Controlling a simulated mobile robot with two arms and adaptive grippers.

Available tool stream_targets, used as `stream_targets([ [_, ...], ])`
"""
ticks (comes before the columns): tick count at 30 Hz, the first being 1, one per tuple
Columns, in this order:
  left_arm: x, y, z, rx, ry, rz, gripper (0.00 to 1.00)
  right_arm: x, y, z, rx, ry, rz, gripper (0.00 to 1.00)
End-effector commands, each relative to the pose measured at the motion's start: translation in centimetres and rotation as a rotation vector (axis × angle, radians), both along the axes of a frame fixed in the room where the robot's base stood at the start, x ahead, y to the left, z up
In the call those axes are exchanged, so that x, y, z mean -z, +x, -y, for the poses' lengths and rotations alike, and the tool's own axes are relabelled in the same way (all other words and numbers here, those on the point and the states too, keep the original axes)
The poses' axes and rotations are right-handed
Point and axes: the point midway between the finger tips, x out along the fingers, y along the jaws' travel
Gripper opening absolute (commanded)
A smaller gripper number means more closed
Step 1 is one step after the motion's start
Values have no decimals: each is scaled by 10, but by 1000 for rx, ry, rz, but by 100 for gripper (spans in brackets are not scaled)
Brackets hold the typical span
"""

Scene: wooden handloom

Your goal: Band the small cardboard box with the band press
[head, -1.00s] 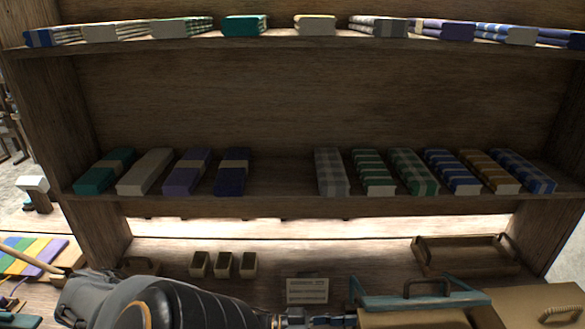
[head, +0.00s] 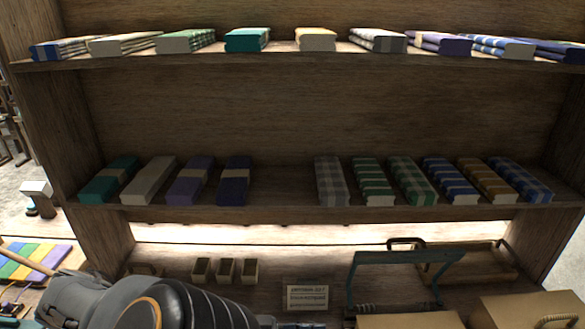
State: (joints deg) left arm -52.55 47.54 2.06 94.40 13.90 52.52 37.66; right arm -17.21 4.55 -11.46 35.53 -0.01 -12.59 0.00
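The band press (head: 408,257) stands at the lower right of the head view as a teal frame with its top bar raised. A small cardboard box (head: 410,321) shows at the bottom edge in front of the press frame; its lower part is cut off. My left arm comes in from the lower left. Only dark bits of my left gripper (head: 300,325) show at the bottom edge, left of the box, so I cannot tell its finger state or whether it touches anything. My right gripper is not in view.
Another cardboard piece with a handle (head: 530,308) lies at the lower right. A wooden tray (head: 480,266) stands behind the press. Three small bins (head: 226,270) and a label card (head: 306,297) are left of it. Shelves of folded cloths (head: 330,182) rise above.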

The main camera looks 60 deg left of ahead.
Motion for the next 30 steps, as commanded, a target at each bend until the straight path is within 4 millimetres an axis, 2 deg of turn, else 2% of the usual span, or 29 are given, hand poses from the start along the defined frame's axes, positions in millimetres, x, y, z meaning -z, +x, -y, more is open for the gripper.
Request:
stream_targets([
  [18, 0, -38, -20, 0, 0, -1, 36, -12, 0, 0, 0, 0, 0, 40],
  [30, 0, -42, -22, 0, 0, 0, 36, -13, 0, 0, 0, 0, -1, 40],
])
